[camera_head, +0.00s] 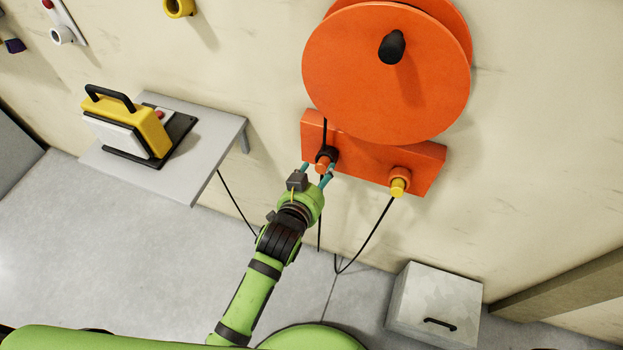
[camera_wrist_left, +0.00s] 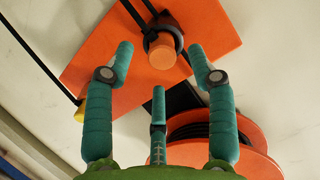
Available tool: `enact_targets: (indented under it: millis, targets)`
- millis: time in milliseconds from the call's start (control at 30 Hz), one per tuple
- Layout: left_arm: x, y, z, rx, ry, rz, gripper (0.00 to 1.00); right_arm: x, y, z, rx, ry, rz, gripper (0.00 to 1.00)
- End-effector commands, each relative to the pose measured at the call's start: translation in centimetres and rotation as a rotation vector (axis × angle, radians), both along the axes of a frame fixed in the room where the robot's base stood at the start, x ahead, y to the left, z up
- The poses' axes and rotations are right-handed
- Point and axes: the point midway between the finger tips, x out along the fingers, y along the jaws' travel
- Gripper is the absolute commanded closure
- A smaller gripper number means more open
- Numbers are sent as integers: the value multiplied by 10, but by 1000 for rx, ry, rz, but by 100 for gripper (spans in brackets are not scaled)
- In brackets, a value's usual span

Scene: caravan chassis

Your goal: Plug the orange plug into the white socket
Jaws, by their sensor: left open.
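The orange plug (camera_head: 321,166) sits in a black ring on the orange panel under the reel, with a black cable at it. In the left wrist view the orange plug (camera_wrist_left: 162,52) is ahead of the fingertips. My left gripper (camera_head: 318,173) is open close in front of the plug. In the left wrist view the fingers of the left gripper (camera_wrist_left: 160,65) stand apart on either side of the plug, with clear gaps. The white socket (camera_head: 61,35) is on a pale plate on the wall at the upper left. My right gripper does not show.
A yellow plug (camera_head: 398,187) sits on the panel (camera_head: 360,163) to the right, its cable hanging below. The orange reel (camera_head: 350,80) is above. A grey shelf (camera_head: 210,135) holds a yellow device (camera_head: 150,130). A yellow socket (camera_head: 178,8) and grey box (camera_head: 425,295) also show.

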Motion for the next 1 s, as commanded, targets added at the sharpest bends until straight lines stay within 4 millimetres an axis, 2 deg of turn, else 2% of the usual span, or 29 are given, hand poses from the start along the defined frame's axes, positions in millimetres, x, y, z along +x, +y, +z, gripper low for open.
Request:
enact_targets:
  millis: [200, 400, 567, 667, 700, 733, 1000]
  targets:
    - [21, -6, -9, 0, 1, 0, 44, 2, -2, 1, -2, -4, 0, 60]
    - [25, -8, -11, -1, 1, 1, 44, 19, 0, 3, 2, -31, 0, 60]
    - [25, -8, -11, -1, 1, 1, 44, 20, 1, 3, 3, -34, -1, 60]
    - [25, -7, -11, -1, 1, 1, 80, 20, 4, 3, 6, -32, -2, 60]
    - [25, -7, -11, -1, 1, 1, 96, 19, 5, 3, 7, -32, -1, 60]
    - [25, -7, -11, -1, 1, 1, 100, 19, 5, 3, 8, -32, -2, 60]
    - [23, -7, -10, 0, 2, 1, 100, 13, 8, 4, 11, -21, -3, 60]
